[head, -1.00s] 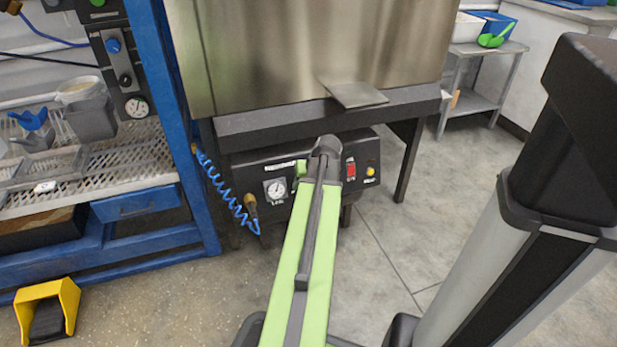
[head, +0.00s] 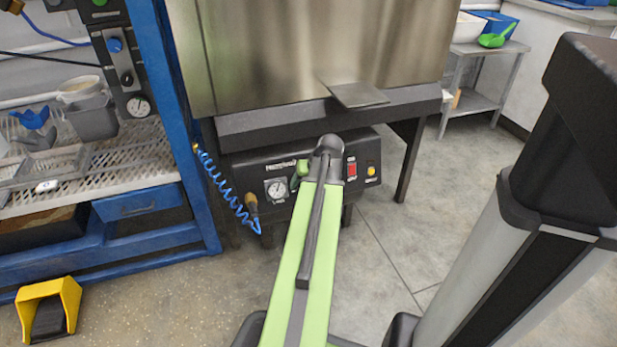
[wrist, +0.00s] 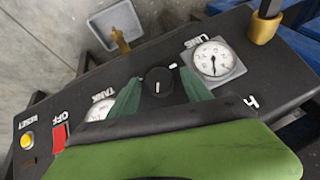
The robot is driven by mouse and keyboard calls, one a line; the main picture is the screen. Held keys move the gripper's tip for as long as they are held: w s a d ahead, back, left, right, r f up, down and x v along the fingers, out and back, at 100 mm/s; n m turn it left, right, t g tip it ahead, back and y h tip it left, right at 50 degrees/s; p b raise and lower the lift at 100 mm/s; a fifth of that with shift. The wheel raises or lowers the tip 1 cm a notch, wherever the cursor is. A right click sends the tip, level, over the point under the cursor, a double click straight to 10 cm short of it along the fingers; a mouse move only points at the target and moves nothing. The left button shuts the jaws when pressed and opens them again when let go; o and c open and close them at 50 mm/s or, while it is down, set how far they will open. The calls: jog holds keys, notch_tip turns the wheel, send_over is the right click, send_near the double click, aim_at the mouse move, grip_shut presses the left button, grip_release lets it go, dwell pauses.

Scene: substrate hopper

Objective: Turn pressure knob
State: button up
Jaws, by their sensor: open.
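The black round pressure knob (wrist: 158,81) with a white mark sits on the dark control panel (wrist: 265,100) in the wrist view. My gripper (wrist: 157,78) is open, with one green finger on each side of the knob. Whether the fingers touch the knob I cannot tell. The LINE gauge (wrist: 212,62) is right of the knob; the TANK gauge (wrist: 101,108) is left, partly covered by a finger. In the head view the panel (head: 265,205) is under the steel hopper, and my arm hides the knob.
A red switch (head: 351,169) and a yellow reset button (head: 371,171) are on the panel's right. A blue coiled hose (head: 228,195) hangs at its left, beside a brass fitting (wrist: 265,25). A blue rack (head: 175,120) stands left.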

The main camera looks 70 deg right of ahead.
jog(key=p+v, duration=1.5)
jog(key=v, duration=0.2)
jog(key=shift+r, duration=0.15)
